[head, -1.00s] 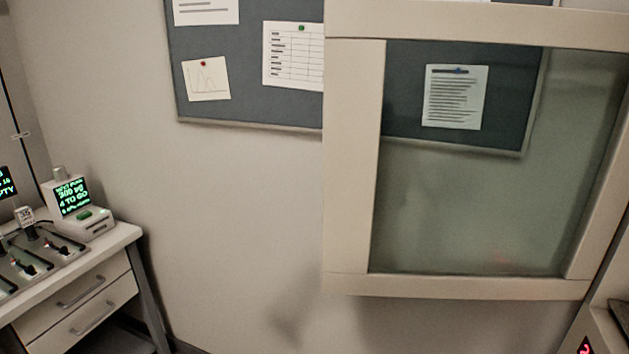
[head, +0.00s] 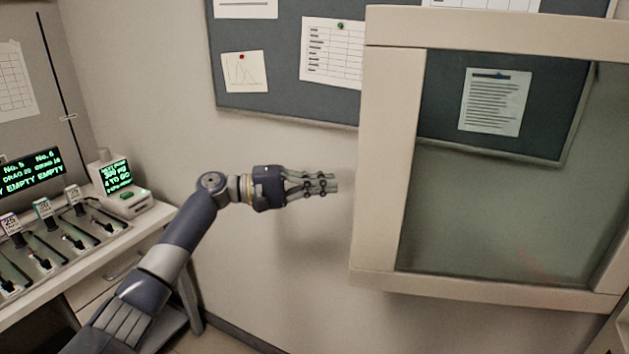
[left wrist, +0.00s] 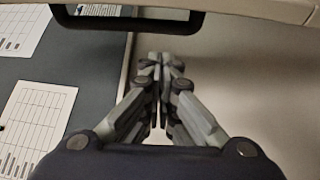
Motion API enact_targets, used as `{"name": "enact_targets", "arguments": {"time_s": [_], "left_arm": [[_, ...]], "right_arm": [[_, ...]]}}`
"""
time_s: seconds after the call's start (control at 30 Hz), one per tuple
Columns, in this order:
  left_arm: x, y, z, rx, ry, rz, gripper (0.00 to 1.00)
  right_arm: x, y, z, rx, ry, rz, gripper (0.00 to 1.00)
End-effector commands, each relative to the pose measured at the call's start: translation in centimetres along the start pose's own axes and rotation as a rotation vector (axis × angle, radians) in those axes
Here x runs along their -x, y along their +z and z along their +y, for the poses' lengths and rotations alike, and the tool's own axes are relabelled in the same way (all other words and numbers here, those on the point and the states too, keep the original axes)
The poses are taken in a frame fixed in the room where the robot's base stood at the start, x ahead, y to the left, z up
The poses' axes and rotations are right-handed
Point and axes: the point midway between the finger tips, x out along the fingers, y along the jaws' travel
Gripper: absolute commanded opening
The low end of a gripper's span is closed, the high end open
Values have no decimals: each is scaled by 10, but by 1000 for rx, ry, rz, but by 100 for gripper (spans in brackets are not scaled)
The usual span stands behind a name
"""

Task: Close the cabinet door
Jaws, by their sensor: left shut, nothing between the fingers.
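The cabinet door (head: 394,160) is a beige frame around a clear glass pane. It stands swung open at the right of the head view, with the notice board visible through the glass. My left gripper (head: 334,185) is shut and empty, its fingers pointing right, a short way left of the door's left edge in the picture. A gap shows between the fingertips and the frame. The left wrist view shows the closed fingers (left wrist: 160,62), with a beige edge and a dark handle-like bar (left wrist: 128,20) beyond them. My right gripper is not in view.
A notice board (head: 285,80) with papers hangs on the wall behind. At the left a desk (head: 85,255) carries a small device with a green screen (head: 118,178) and several slotted units. The wall below the board is bare.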

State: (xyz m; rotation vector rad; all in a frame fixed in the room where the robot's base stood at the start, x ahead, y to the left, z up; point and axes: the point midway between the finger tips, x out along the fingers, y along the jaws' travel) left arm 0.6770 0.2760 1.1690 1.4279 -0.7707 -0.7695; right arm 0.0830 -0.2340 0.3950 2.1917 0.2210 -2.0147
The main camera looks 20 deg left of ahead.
Motion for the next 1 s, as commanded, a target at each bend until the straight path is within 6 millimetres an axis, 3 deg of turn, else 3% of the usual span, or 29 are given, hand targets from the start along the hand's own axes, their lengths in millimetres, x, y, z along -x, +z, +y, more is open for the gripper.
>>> {"name": "enact_targets", "arguments": {"time_s": [0.27, 0.6, 1.0], "left_arm": [[-59, 1, 4, 1, -1, 0, 0], [-44, 34, 0, 1, -2, 2, 0], [-42, 38, -1, 1, -1, 2, 0]], "right_arm": [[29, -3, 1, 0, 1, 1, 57], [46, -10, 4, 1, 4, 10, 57], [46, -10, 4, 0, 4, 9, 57]]}}
